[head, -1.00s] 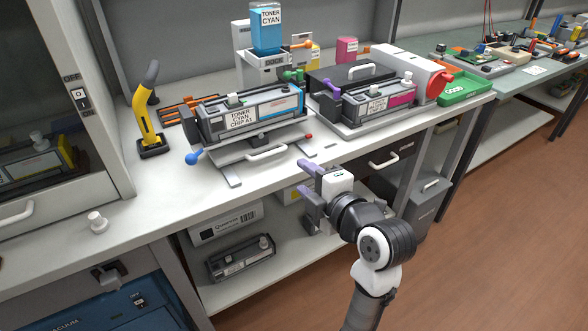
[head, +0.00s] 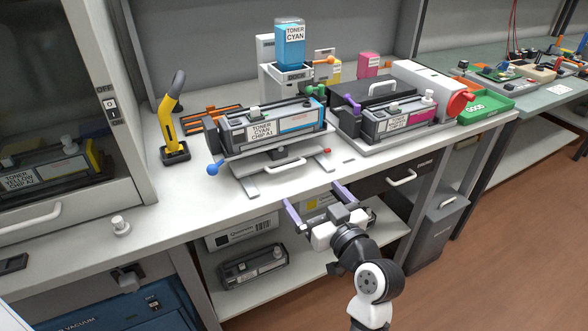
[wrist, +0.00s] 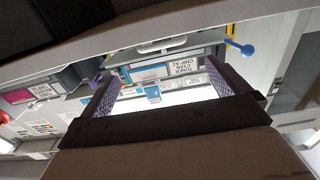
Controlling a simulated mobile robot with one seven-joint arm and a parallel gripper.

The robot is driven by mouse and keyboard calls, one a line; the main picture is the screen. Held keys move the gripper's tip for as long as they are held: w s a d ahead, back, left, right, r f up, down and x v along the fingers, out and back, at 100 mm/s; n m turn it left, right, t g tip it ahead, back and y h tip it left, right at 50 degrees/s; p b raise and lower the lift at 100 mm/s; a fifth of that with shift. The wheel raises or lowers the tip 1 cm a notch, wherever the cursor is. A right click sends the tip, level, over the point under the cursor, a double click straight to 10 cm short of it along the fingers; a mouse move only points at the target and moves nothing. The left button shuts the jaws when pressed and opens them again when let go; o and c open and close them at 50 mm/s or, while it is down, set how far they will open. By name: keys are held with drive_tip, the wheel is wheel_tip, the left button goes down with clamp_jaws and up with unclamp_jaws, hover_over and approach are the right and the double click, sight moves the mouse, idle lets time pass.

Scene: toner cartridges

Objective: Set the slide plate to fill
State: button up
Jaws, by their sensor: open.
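The grey slide plate (head: 262,158) appears to be the low metal stage on the bench, with a white bar handle (head: 284,167) at its front. The cyan toner cartridge labelled CHIP A1 (head: 290,122) rests on it; it also shows inverted in the wrist view (wrist: 180,68). A dock with a cyan toner bottle (head: 290,48) stands behind. I cannot read any fill marking. My gripper (head: 313,196) is open and empty in front of the bench edge, its purple fingers toward the slide plate and apart from it. The fingers also show in the wrist view (wrist: 158,75).
A magenta cartridge (head: 395,122) sits on a stand to the right, near a green GOOD tray (head: 487,108). A yellow hand tool (head: 170,128) stands left. A blue knob (head: 215,168) sticks out at the cartridge's left.

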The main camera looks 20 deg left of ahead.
sight(292, 167)
drive_tip(key=p+x, duration=0.2)
drive_tip(key=x, duration=0.8)
drive_tip(key=c, duration=1.1)
drive_tip(key=x, duration=0.5)
drive_tip(key=shift+d, duration=0.15)
drive_tip(key=o, duration=1.1)
drive_tip(key=shift+w+d, duration=0.1)
